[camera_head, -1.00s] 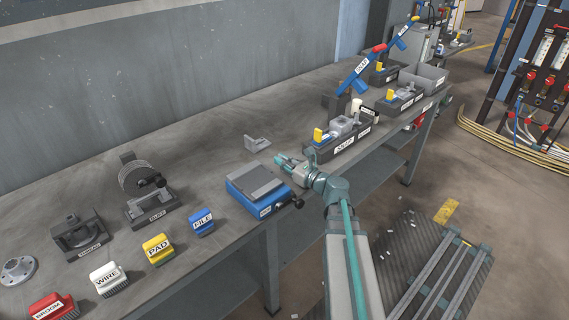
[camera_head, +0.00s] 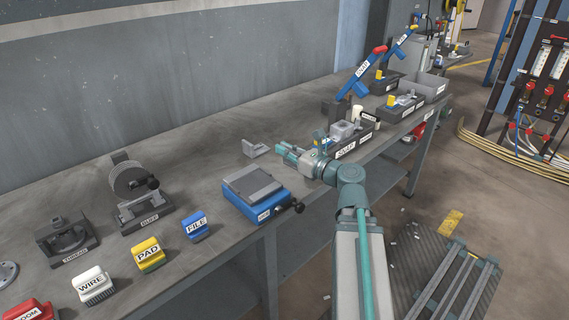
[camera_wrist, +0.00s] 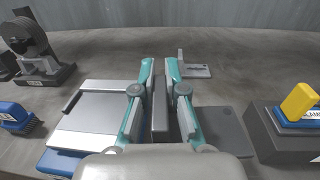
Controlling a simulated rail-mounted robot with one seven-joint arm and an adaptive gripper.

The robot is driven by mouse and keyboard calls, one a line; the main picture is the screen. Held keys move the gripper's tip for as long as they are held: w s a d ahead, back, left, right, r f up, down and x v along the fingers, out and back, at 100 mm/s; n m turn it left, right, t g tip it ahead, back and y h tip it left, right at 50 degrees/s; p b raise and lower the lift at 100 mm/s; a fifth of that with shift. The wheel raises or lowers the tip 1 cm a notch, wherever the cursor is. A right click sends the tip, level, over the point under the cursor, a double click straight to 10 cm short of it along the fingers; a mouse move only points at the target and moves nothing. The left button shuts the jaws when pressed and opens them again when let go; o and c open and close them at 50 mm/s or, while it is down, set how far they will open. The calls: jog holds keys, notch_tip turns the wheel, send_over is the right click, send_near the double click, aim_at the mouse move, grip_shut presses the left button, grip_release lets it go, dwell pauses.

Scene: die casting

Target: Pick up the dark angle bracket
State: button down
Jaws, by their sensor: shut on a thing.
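The dark angle bracket shows in the wrist view as an upright grey flange (camera_wrist: 160,105) between my fingers, with a flat dark plate (camera_wrist: 228,125) reaching to the right below it. My gripper (camera_wrist: 160,68) is shut on the upright flange. In the head view my gripper (camera_head: 283,150) is low over the bench, right of the blue vise, and the dark bracket is hidden or too small to make out. I cannot tell whether its plate touches the bench. A second, lighter bracket (camera_head: 255,149) lies just beyond; it also shows in the wrist view (camera_wrist: 196,70).
The blue vise (camera_head: 278,208) stands close left of my gripper. A fixture block with a yellow part (camera_wrist: 285,125) stands to the right. Labelled brushes, such as the yellow PAD one (camera_head: 149,254), line the front left. The bench behind is clear.

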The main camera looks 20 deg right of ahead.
jog(key=s+a+r+b, duration=0.1)
jog(key=s+r+b, duration=0.2)
jog(key=s+b, duration=0.4)
jog(key=shift+s+a+r+b, duration=0.2)
jog(key=shift+s+a+b, duration=0.2)
jog(key=shift+b, duration=2.65)
jog(key=w+a+r+m+t+h+p, duration=0.2)
jog(key=w+m+h+p, duration=0.3)
jog(key=w+p, duration=0.95)
jog(key=w+a+r+h+p, duration=0.1)
jog(key=a+p, duration=0.4)
jog(key=w+a+r+h+p, duration=0.1)
jog(key=w+a+r+p, duration=0.1)
jog(key=a+p, duration=0.3)
jog(key=shift+w+a+r+p, duration=0.2)
jog(key=shift+r+p, duration=0.05)
jog(key=shift+p, duration=0.4)
